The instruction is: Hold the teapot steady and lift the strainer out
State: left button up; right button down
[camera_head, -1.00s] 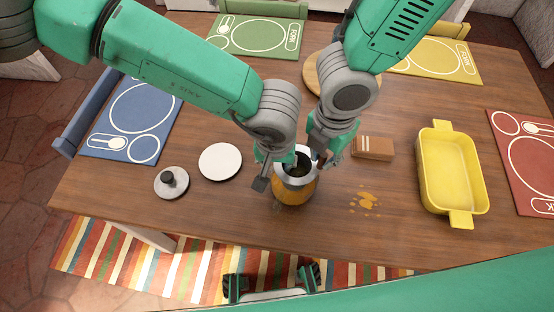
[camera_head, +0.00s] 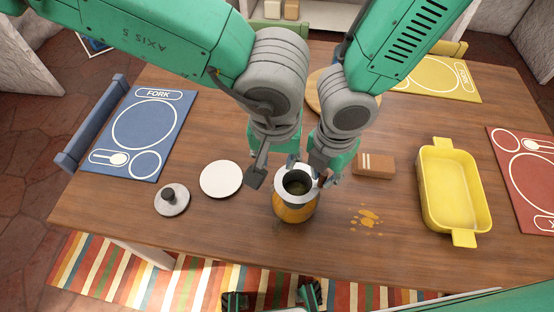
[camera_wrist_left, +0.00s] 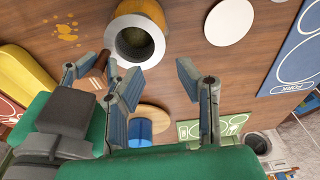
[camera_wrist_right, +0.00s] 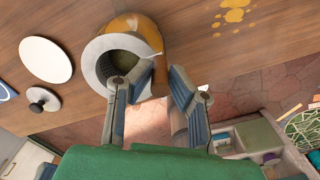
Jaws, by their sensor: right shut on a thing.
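The amber teapot (camera_head: 294,210) stands upright on the table; it also shows in the right wrist view (camera_wrist_right: 150,32). The strainer (camera_head: 283,196) sits in its mouth, its broad grey rim around a dark inside; the left wrist view shows this rim too (camera_wrist_left: 122,50). My right gripper (camera_head: 326,176) is shut on the teapot's brown handle (camera_wrist_left: 97,72), at the right side; the fingers partly hide the grip. My left gripper (camera_head: 272,172) is open and empty, its fingers apart, behind and left of the teapot's mouth. It also shows in the left wrist view (camera_wrist_left: 158,85).
The grey lid (camera_head: 172,200) with a dark knob and a white disc (camera_head: 221,179) lie left of the teapot. A brown block (camera_head: 374,165), an amber spill (camera_head: 367,217) and a yellow dish (camera_head: 450,188) are to the right. The table in front of the teapot is clear.

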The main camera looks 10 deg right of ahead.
jog(key=c, duration=1.4)
grip_release()
jog(key=shift+r, duration=0.1)
notch_tip(320, 180, up, 12)
jog(key=shift+f, duration=0.1)
